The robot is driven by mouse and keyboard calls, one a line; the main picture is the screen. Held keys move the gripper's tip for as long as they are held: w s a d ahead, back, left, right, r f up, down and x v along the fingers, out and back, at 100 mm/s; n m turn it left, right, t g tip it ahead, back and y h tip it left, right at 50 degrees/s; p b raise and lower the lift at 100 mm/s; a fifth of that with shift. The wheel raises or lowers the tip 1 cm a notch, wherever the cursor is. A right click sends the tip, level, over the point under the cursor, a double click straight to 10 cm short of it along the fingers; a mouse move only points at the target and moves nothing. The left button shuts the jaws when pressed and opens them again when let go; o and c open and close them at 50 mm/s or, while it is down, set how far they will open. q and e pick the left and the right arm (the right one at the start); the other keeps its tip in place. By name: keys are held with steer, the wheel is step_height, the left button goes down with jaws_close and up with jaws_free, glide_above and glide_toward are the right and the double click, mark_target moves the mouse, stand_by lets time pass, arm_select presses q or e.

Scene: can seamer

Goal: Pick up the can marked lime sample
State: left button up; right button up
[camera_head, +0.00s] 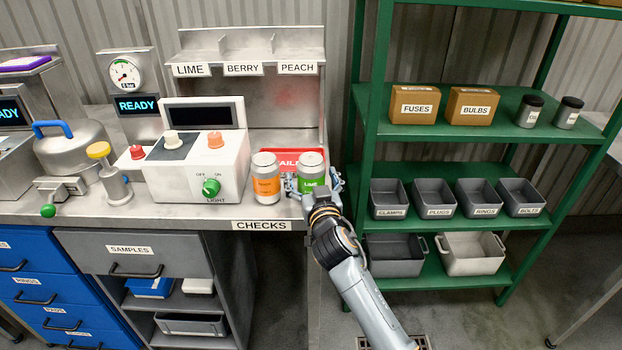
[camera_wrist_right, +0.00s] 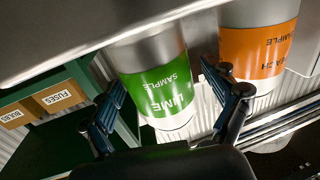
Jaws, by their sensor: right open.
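The lime sample can (camera_head: 311,170), silver with a green label, stands upright on the steel counter. It also shows in the wrist view (camera_wrist_right: 160,88), where the label reads LIME SAMPLE. My right gripper (camera_head: 312,184) is open, with one finger on each side of this can. In the wrist view its blue-padded fingers (camera_wrist_right: 176,108) flank the can, with gaps visible, and I see no clear grip contact. The can's lower part is partly hidden by the gripper in the head view. My left gripper is not in view.
The orange peach sample can (camera_head: 266,178) stands close left of the lime can, near my finger. A white control box (camera_head: 196,168) stands farther left. A green shelf (camera_head: 370,130) with bins is on the right.

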steer(key=shift+w, duration=0.1)
steer(key=shift+r, duration=0.15)
steer(key=c, duration=1.6)
steer(key=shift+w+r, duration=0.1)
